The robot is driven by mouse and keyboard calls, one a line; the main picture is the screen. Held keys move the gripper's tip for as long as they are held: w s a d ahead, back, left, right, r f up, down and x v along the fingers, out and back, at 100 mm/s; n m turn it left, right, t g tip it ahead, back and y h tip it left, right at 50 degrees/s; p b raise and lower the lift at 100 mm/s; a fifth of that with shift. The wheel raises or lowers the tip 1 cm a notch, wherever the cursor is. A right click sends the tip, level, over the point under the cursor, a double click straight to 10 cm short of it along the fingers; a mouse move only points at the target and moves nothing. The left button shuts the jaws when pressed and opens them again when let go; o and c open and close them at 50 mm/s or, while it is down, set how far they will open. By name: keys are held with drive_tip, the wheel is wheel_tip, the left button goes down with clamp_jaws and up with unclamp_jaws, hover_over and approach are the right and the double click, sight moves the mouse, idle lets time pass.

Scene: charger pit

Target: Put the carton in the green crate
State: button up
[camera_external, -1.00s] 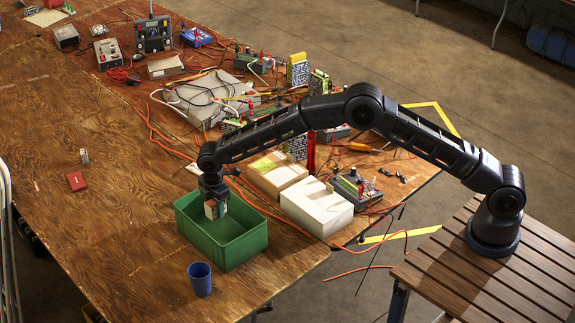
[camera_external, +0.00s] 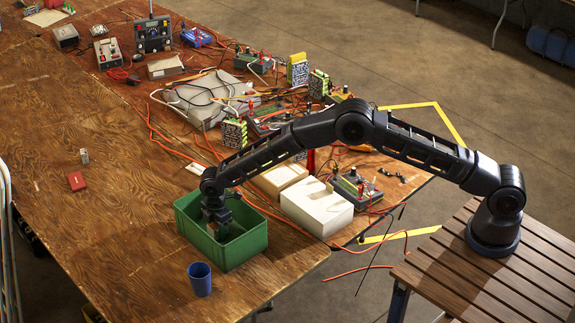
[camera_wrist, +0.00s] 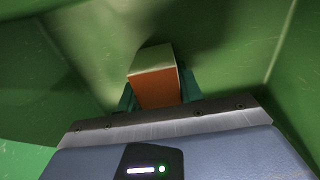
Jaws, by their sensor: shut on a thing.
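The green crate (camera_external: 225,252) stands on the wooden table near its front corner. My gripper (camera_external: 216,228) reaches down into the crate and is shut on the carton. In the wrist view the carton (camera_wrist: 156,88) shows an orange face and a pale top face, held between teal fingertips (camera_wrist: 158,98). Green crate walls (camera_wrist: 285,70) surround it in that view. In the external view the carton is mostly hidden by the gripper and the crate. I cannot tell whether the carton touches the crate floor.
A blue cup (camera_external: 200,279) stands just in front of the crate. A white box (camera_external: 316,208) and a tan box (camera_external: 277,180) stand to its right. Orange cables (camera_external: 260,210) run close behind. A small red box (camera_external: 76,181) lies left, with bare table around it.

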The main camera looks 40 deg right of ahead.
drive_tip(key=shift+f, duration=0.1)
drive_tip(key=o, duration=1.1)
wheel_tip(320, 180, up, 12)
drive_tip(key=shift+r, duration=0.15)
